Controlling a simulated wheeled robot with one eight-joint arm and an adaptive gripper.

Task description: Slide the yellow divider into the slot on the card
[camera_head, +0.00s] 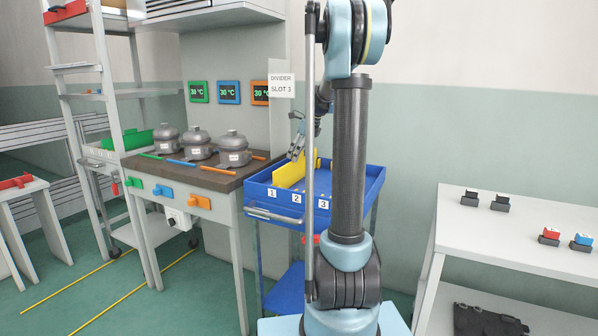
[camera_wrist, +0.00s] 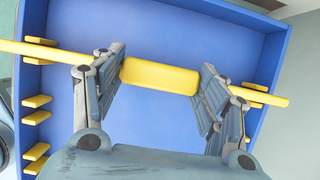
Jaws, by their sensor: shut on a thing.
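The yellow divider (camera_head: 288,174) is at the left part of the blue tray (camera_head: 262,196) on a cart, near the labels 1 and 2. My gripper (camera_head: 297,150) reaches down to it. In the wrist view the divider (camera_wrist: 35,50) spans the tray (camera_wrist: 130,45), and my gripper (camera_wrist: 160,77) is shut on its raised middle. Its ends lie near yellow guide pieces on the side walls; whether it sits between a pair is unclear. The label 3 (camera_head: 323,204) is at the right of the tray front. The card (camera_head: 282,86) reads "DIVIDER SLOT 3".
Left of the cart, a workbench (camera_head: 190,175) holds three grey pots. My arm hides part of the tray's right side. A white table (camera_head: 520,230) with small black, red and blue parts stands at the right. In the wrist view, more guide pieces (camera_wrist: 37,101) line the left wall.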

